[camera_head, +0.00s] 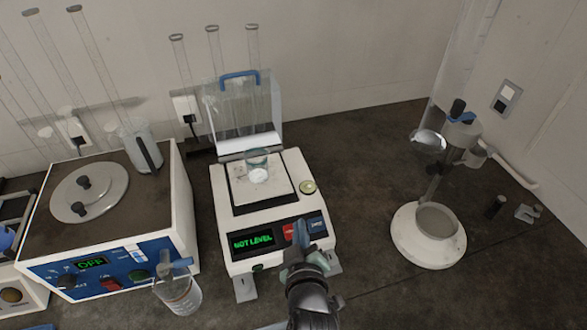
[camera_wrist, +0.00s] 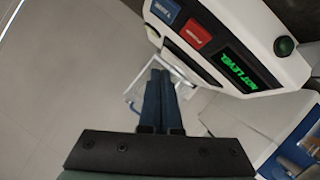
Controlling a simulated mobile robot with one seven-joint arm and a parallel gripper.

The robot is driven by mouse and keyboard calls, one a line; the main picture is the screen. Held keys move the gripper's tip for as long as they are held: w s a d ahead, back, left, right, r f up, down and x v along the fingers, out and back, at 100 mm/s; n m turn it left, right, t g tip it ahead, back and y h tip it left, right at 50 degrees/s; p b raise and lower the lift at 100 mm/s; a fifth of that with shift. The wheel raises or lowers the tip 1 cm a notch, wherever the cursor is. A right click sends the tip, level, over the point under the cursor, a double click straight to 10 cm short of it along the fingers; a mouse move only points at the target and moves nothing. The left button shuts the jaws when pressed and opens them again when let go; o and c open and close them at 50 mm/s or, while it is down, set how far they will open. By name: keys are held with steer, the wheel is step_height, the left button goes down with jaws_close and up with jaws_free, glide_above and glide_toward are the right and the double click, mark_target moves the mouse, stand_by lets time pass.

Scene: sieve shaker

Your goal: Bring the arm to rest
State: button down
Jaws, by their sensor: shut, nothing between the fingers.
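My gripper (camera_head: 300,250) is at the front right of the white balance (camera_head: 223,220), close to its front panel and buttons. In the wrist view my gripper (camera_wrist: 160,80) shows its two dark blue fingers side by side, closed and empty. The balance's panel (camera_wrist: 215,45) is beyond the fingers there, with a red button and a green display reading "NOT LEVEL". I cannot tell whether the fingertips touch the balance.
A white and blue device (camera_head: 110,275) with an "OFF" display stands left of the balance. A clear beaker (camera_head: 178,295) stands in front of it. A white-based stand (camera_head: 428,250) is at the right. Dark counter between balance and stand (camera_head: 360,180) is clear.

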steer(key=w+r+m+t, duration=0.3)
steer(key=r+t, duration=0.3)
steer(key=r, duration=2.5)
steer(key=s+r+m+t, duration=0.1)
steer(key=s+r+t, duration=0.1)
steer(key=s+r, duration=0.3)
steer(key=s+r+m+t, duration=0.2)
steer(key=s+r, duration=0.3)
steer(key=r, duration=0.8)
steer(key=s+r+m+t+h, duration=0.1)
steer(key=s+r+m+t, duration=0.1)
steer(key=s+r, duration=0.3)
step_height(320, 180, up, 4)
steer(key=shift+s+a+t, duration=0.2)
steer(key=shift+a+t, duration=0.15)
steer(key=shift+t, duration=0.35)
